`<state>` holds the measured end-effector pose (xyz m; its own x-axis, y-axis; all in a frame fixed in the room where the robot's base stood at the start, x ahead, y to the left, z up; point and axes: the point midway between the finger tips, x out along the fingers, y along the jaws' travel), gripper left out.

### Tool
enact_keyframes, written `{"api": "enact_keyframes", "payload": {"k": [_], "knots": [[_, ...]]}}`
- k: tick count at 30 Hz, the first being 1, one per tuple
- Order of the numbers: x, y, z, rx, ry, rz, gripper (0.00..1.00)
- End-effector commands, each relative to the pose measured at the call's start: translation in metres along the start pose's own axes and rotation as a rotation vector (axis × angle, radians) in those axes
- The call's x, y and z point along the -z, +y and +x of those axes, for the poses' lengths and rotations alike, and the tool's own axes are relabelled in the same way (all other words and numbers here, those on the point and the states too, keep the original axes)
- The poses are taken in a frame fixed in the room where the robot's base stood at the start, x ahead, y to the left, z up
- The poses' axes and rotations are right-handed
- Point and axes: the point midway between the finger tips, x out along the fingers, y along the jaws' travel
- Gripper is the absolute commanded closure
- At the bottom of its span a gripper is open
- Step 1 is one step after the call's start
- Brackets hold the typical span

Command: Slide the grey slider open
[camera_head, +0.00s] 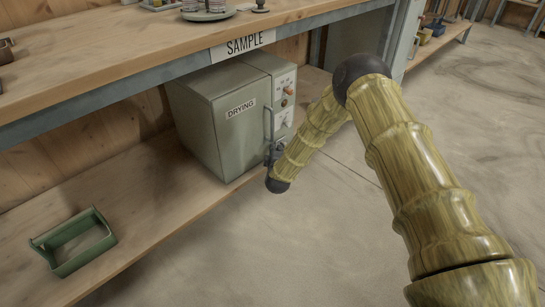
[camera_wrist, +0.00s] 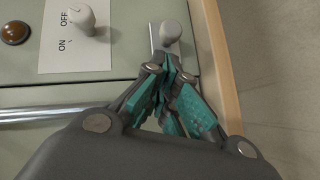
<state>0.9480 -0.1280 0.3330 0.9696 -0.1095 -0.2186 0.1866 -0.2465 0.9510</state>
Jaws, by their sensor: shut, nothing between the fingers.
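In the wrist view, a light grey rounded knob (camera_wrist: 172,32), which looks like the grey slider, stands on a narrow pale slotted plate. It is near the right edge of the cabinet's front panel. My gripper (camera_wrist: 172,70) is shut and empty. Its fingertips are just below the knob in the picture and overlap the plate; I cannot tell if they touch it. In the head view, my gripper (camera_head: 272,154) shows small and dark beside the drying cabinet (camera_head: 225,115), partly hidden by my arm. I cannot make out the slider in the head view.
An ON/OFF switch (camera_wrist: 82,20) and an amber lamp (camera_wrist: 15,32) are on the same panel. A metal bar handle (camera_wrist: 45,112) runs close to my gripper. A green tray (camera_head: 75,243) lies on the lower shelf. The workbench (camera_head: 130,50) overhangs the cabinet. Open floor is at right.

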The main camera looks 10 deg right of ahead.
Motion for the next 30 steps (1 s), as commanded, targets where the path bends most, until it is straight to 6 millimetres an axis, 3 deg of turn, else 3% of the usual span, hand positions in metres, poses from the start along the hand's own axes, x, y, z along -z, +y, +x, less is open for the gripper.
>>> {"api": "enact_keyframes", "payload": {"k": [6,23,30], "knots": [[-0.011,-0.001,0.011,0.000,0.000,0.001,1.00],[-0.014,0.002,0.014,0.001,0.001,-0.002,1.00],[-0.028,0.011,0.029,0.000,0.002,-0.004,1.00]]}}
